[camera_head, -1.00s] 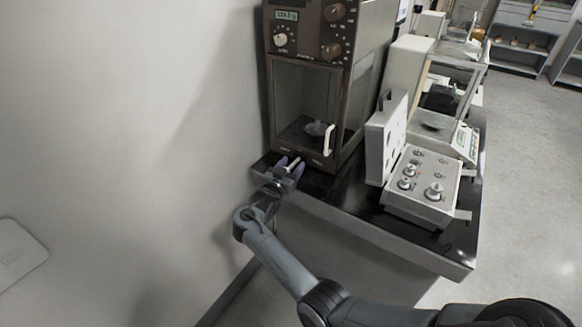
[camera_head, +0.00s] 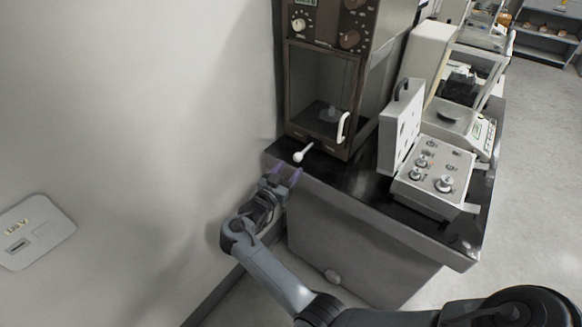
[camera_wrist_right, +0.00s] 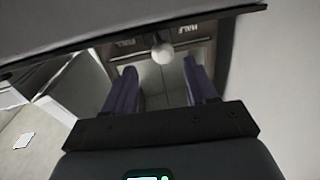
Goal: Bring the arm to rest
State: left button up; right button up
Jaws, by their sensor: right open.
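My right gripper (camera_head: 284,177) is open and empty in the head view, in front of the left front edge of the black table top. Its two purple fingers also show in the wrist view (camera_wrist_right: 163,88), spread apart with nothing between them. A small white knob on a short stem (camera_head: 299,157) shows just beyond the fingertips, at the foot of the brown balance; it shows too in the wrist view (camera_wrist_right: 163,54). The gripper is apart from it. My left gripper is in neither view.
The brown balance (camera_head: 296,93) with a glass door and white handle (camera_head: 343,127) stands on the table (camera_head: 342,174).

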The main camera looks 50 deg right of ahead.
dwell(0.4)
jog(key=s+a+f+n+t+y+p, duration=0.2)
jog(key=s+a+n+t+y+p, duration=0.1)
jog(key=s+a+n+y, duration=0.3)
jog(key=s+a+f+n+t+y+p, duration=0.3)
jog(key=a+n+y+p, duration=0.15)
jog(key=a+y, duration=0.35)
jog(key=s+a+r+n+g+y+p, duration=0.1)
jog(key=s+a+n+g, duration=0.1)
jog(key=s+a, duration=0.35)
jog(key=s+a+r+n+g+y, duration=0.1)
jog(key=s+a+n+g+y, duration=0.15)
jog(key=s, duration=0.55)
jog(key=s+a+r+n+g+p, duration=0.1)
jog(key=s+a+r+n+g, duration=0.1)
jog(key=s+a, duration=0.35)
notch_tip(320, 180, up, 38)
jog(key=s+d+p, duration=0.1)
jog(key=d+p, duration=0.1)
jog(key=p, duration=3.5)
jog(key=shift+s+f+n+p, duration=0.25)
jog(key=shift+s+n+p, duration=0.05)
jog(key=shift+s+p, duration=0.1)
